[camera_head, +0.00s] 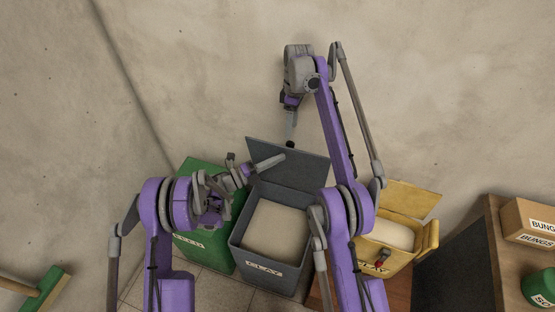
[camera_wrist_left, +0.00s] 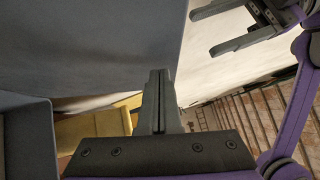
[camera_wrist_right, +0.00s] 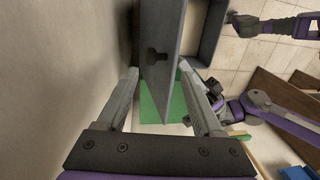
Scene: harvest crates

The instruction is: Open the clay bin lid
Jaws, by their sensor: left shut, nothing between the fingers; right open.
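The clay bin (camera_head: 235,240) is the dark grey bin in the middle of the head view, with a pale label on its front. Its grey lid (camera_head: 310,165) stands raised at the back, leaving pale contents visible. My left gripper (camera_head: 282,158) is shut and empty in front of the lid's inner face; it also shows in the left wrist view (camera_wrist_left: 158,78).
A green bin (camera_head: 202,168) stands left of the clay bin, partly hidden by my left arm. A yellow bin (camera_head: 412,197) stands right with its lid raised. A wall is close behind. A box (camera_head: 525,217) sits on a shelf at far right.

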